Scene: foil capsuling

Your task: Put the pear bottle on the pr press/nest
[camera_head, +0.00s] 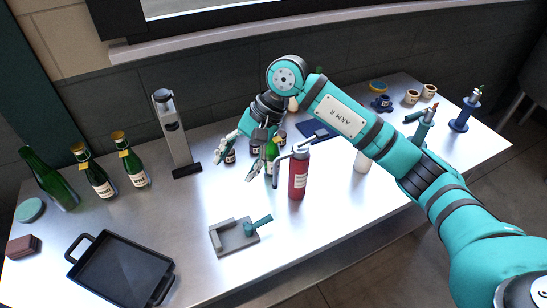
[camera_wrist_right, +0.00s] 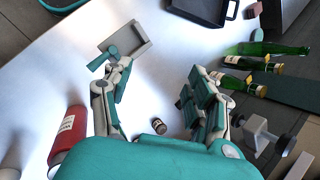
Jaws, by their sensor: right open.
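Two green bottles with gold tops and pale labels stand at the left, one (camera_head: 97,181) beside the other (camera_head: 133,168); labels are too small to read, so I cannot tell which is the pear bottle. They also show in the right wrist view, one (camera_wrist_right: 238,85) near the other (camera_wrist_right: 252,64). A tall grey press-like stand (camera_head: 174,130) on a dark base is right of them; it also shows in the wrist view (camera_wrist_right: 262,136). My right gripper (camera_head: 238,160) is open and empty above the table, right of the stand; it also shows in the wrist view (camera_wrist_right: 160,72).
A taller green bottle (camera_head: 47,178) stands far left. A black tray (camera_head: 122,268) and a grey fixture with teal lever (camera_head: 235,238) lie in front. A red bottle (camera_head: 298,175), a green bottle (camera_head: 271,150) and a small dark jar (camera_wrist_right: 158,126) are near the gripper. The table centre is mostly clear.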

